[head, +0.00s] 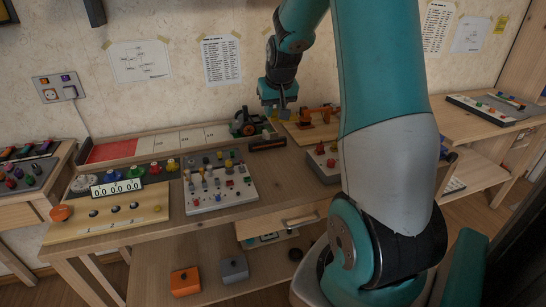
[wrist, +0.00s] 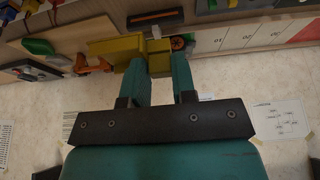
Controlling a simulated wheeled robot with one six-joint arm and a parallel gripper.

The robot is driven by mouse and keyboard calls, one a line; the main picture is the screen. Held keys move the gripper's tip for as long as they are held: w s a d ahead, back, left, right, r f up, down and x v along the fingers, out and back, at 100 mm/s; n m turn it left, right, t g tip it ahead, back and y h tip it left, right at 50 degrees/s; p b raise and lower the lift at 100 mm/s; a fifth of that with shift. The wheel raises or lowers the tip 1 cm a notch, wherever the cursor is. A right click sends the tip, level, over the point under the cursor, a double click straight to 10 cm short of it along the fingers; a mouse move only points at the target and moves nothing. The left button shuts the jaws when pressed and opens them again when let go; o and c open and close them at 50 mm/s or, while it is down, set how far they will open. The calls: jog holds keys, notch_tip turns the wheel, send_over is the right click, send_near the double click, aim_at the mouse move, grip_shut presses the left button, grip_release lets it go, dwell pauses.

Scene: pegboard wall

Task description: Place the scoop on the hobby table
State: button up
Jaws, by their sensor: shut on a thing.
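My gripper (head: 278,108) hangs above the back of the wooden hobby table (head: 285,187) in the head view. In the wrist view my gripper (wrist: 160,68) is shut on a yellow piece, which I take to be the scoop (wrist: 120,46). Its broad yellow part extends to the left of the fingers, and a narrower part sits between the fingertips. The fingers hide part of it. In the head view the scoop is too small to make out clearly. I cannot tell whether it touches the table.
A dark wheeled device (head: 246,123) and an orange toy-like mechanism (head: 316,117) stand near my gripper at the table's back. A grey peg panel (head: 222,195) and a counter board (head: 110,214) fill the left and middle. Some bare wood shows right of the peg panel.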

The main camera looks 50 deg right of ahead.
notch_tip(320, 180, down, 19)
jog(key=shift+f, duration=0.15)
jog(key=shift+f, duration=0.15)
jog(key=o, duration=0.9)
